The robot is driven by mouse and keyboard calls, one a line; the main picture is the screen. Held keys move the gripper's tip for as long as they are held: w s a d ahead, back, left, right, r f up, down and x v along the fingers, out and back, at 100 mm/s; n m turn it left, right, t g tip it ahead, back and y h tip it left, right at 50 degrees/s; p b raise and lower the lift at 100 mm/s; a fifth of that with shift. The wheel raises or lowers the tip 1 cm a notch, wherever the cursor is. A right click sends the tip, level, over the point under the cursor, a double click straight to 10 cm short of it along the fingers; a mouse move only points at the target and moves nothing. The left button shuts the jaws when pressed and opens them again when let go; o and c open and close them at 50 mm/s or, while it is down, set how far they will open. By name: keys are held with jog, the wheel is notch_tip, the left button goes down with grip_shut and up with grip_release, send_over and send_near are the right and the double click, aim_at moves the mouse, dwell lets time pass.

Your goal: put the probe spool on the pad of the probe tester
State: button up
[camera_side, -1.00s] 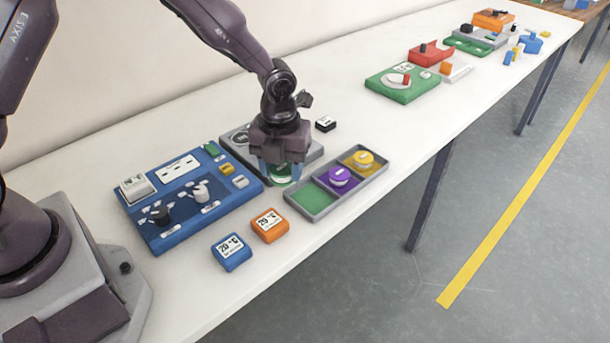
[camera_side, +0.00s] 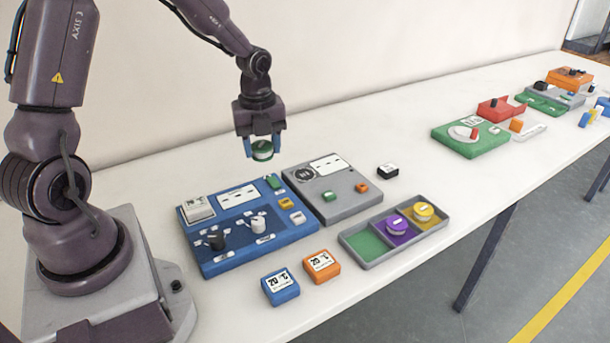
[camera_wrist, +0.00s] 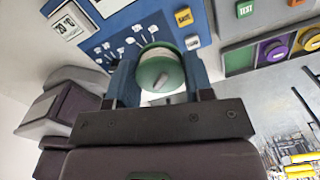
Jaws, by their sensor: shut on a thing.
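Nothing rests on the pad. Part of the grey tester (camera_wrist: 235,10) shows at the upper right of the wrist view.
The blue panel (camera_side: 222,262) carries black and white knobs. The grey tray (camera_side: 373,262) has an empty green compartment, a purple spool (camera_side: 398,225) and a yellow spool (camera_side: 423,211). Blue (camera_side: 280,287) and orange (camera_side: 321,266) timers stand in front. A black block (camera_side: 388,171) lies behind.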

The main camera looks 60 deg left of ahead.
jog(key=shift+w+a+n, duration=0.2)
jog(key=shift+w+n, duration=0.05)
jog(key=shift+n, duration=0.05)
jog(key=w+a+f, duration=0.3)
jog(key=w+f, duration=0.1)
jog(key=w, duration=0.4)
send_over(304, 174)
jog(key=f, duration=0.5)
jog(key=shift+s+d+f, duration=0.1)
jog(key=shift+s, duration=0.1)
jog(key=shift+w+f, duration=0.2)
jog(key=shift+f, duration=1.55)
jog(key=shift+f, duration=0.15)
jog(key=o, duration=0.9)
